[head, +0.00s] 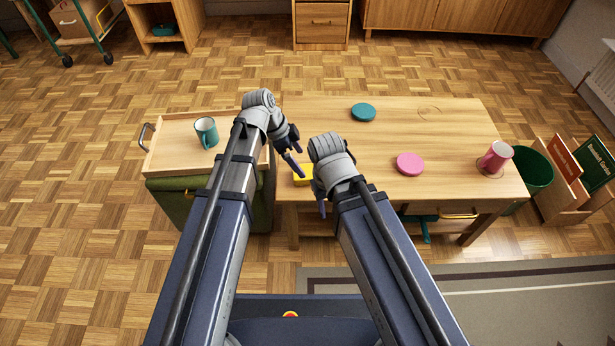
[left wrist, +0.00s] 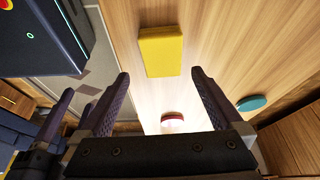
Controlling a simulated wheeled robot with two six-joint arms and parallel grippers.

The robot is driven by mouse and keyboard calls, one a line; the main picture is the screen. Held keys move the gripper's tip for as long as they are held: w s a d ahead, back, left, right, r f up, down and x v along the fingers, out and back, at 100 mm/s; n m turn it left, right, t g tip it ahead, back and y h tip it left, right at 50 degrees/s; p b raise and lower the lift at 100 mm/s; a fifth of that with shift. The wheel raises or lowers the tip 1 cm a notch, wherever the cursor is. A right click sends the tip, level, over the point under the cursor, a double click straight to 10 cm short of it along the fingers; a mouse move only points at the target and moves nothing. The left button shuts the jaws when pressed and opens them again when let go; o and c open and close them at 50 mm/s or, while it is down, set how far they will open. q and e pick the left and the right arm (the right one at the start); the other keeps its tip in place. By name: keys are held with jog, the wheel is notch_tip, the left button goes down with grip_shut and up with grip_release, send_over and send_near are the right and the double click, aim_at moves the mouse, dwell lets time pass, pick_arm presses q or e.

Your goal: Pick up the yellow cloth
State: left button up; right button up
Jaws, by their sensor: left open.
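The yellow cloth (head: 302,176) is a small flat rectangle on the wooden table (head: 385,135), near its left front corner. My left gripper (head: 297,160) is over that corner, just beside the cloth, with nothing between its fingers. In the left wrist view the whole cloth (left wrist: 161,50) lies beyond the two spread fingertips (left wrist: 160,76), apart from them. My right gripper (head: 322,205) points down at the table's front edge, close to the cloth. Its wrist hides most of its fingers, and the right arm partly covers the cloth's right side.
A teal disc (head: 363,112), a pink disc (head: 410,164) and a pink mug (head: 495,157) are on the table. Left of it, a teal mug (head: 207,132) stands on a wooden tray (head: 172,165). A green bin (head: 533,174) is at right. The table's middle is clear.

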aim_at(307, 171)
pick_arm(q)
jog(key=shift+a+b+x, duration=0.15)
jog(key=shift+b+x, duration=1.25)
jog(key=shift+x, duration=0.25)
jog(key=shift+a+b+x, duration=0.15)
jog(key=shift+b+x, duration=1.25)
jog(key=shift+x, duration=0.25)
jog(key=shift+w, duration=0.2)
jog(key=c, duration=1.2)
